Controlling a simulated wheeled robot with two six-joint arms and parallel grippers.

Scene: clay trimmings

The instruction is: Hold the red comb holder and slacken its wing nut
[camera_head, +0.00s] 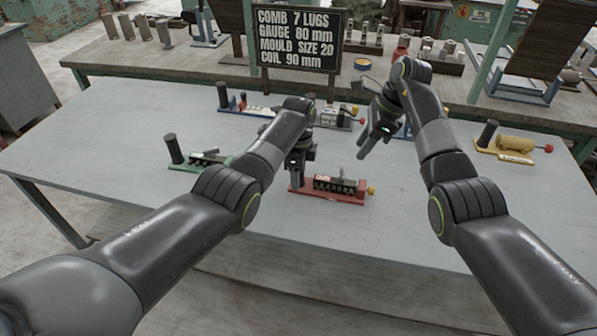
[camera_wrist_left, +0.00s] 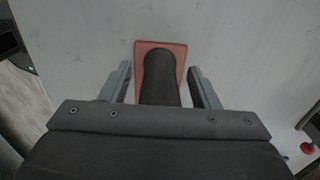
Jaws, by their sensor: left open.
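The red comb holder (camera_head: 340,198) lies on the grey table near its front middle. It carries a row of dark lugs (camera_head: 337,184) and has a small yellow knob (camera_head: 372,190) at its right end. I cannot make out the wing nut clearly. My left gripper (camera_head: 299,176) points down over the holder's left end. In the left wrist view its open fingers (camera_wrist_left: 163,88) stand on either side of the dark upright handle (camera_wrist_left: 159,75), apart from it, with the red base (camera_wrist_left: 179,50) below. My right gripper (camera_head: 370,145) hangs above the table, right of the holder, away from it.
A green holder (camera_head: 190,165) lies to the left, a blue one (camera_head: 240,108) behind, a yellow one (camera_head: 505,155) to the right. A grey one (camera_head: 335,122) stands below the sign (camera_head: 300,40), which reads comb 7 lugs. Table (camera_head: 420,215) is clear right of the red holder.

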